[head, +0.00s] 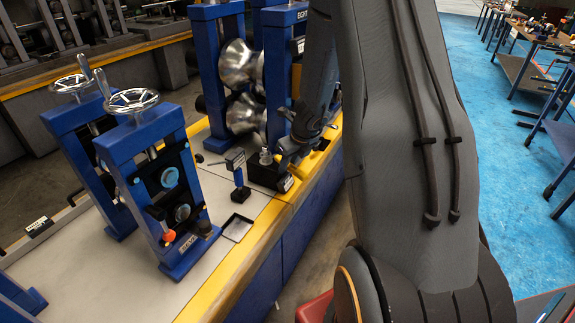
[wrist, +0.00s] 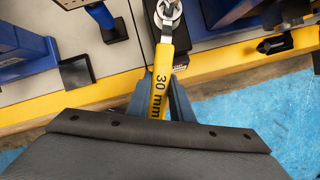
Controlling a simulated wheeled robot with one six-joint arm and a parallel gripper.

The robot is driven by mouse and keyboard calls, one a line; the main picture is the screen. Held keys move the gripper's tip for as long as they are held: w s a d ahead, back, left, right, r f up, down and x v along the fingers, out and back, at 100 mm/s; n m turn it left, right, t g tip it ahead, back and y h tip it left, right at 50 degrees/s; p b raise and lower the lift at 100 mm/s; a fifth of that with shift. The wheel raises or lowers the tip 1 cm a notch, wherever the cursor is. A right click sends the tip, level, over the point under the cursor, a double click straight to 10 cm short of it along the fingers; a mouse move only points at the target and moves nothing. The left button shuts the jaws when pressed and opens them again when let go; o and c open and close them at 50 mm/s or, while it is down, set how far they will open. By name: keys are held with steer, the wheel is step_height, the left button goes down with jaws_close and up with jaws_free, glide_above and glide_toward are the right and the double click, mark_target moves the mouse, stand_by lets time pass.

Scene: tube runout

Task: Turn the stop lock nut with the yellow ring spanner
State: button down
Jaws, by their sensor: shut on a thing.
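The yellow ring spanner (wrist: 160,85), marked "30 mm", is in my gripper (wrist: 163,98). Its handle runs between the two blue-grey fingers, and its silver ring end points to the top of the wrist view. A silver nut or stud (head: 265,157) stands on a black block (head: 262,174) at the bench's yellow edge in the head view. In the wrist view the ring end is at or over this silver part; I cannot tell whether it is seated around it. In the head view my gripper (head: 294,148) is just right of the block, and the spanner is mostly hidden.
Blue roll stands with silver rollers (head: 240,64) rise behind the block. A blue frame with handwheels (head: 160,180) stands at left.

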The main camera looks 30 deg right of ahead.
steer(key=shift+f+b, duration=1)
steer(key=shift+b, duration=0.15)
steer(key=shift+a, duration=0.15)
steer(key=shift+a+m+h+b, duration=0.4)
steer(key=shift+a+m+b, duration=0.2)
steer(key=shift+a+m, duration=0.45)
steer(key=c, duration=2.1)
jaws_free()
steer(key=shift+s+d, duration=0.1)
jaws_close()
steer(key=shift+r+b, duration=0.3)
steer(key=shift+b, duration=1.25)
steer(key=shift+r+p, duration=0.75)
steer(key=shift+p, duration=0.5)
steer(key=shift+r+p, duration=1.5)
steer(key=shift+p, duration=1.9)
